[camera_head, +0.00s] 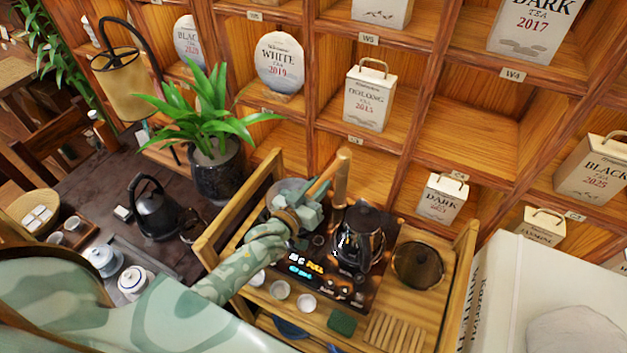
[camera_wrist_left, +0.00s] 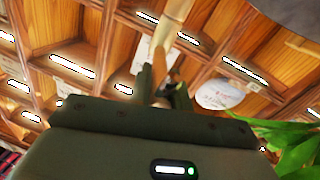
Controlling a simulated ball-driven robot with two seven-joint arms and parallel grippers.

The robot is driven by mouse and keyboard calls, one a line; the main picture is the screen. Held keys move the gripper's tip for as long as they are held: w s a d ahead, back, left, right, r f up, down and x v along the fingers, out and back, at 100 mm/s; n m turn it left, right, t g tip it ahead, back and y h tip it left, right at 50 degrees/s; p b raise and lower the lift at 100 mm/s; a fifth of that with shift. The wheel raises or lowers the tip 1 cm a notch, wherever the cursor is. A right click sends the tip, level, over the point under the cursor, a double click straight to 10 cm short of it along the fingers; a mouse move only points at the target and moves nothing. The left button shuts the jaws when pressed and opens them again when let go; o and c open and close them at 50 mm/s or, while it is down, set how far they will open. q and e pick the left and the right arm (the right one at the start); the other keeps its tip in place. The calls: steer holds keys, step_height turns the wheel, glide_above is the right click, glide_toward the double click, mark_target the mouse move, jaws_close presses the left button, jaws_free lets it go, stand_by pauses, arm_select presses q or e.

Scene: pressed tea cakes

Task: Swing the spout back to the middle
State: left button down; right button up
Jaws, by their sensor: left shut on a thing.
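The spout (camera_head: 324,178) is a tan wooden pipe that joins an upright wooden post (camera_head: 341,178) at the back of the tea tray. It slants from the post toward the lower left, over a glass bowl (camera_head: 283,190). My left gripper (camera_head: 310,208), grey-green, is shut on the spout's lower part and hides its end. In the left wrist view, the fingers (camera_wrist_left: 163,88) are closed around the pale spout (camera_wrist_left: 174,22). My right gripper is not in view.
A potted plant (camera_head: 217,170) stands left of the tray. Shelves with tea packages rise behind.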

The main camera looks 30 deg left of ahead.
arm_select(q)
steer(key=shift+d+n+y, duration=0.3)
steer(key=shift+d+y, duration=0.1)
steer(key=shift+y, duration=0.1)
steer(key=shift+s+d+n+y, duration=0.1)
steer(key=shift+d+n+y, duration=0.5)
steer(key=shift+y, duration=0.3)
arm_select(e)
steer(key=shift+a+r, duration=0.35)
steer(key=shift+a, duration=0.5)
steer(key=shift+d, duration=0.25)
arm_select(q)
steer(key=c, duration=1.3)
jaws_free()
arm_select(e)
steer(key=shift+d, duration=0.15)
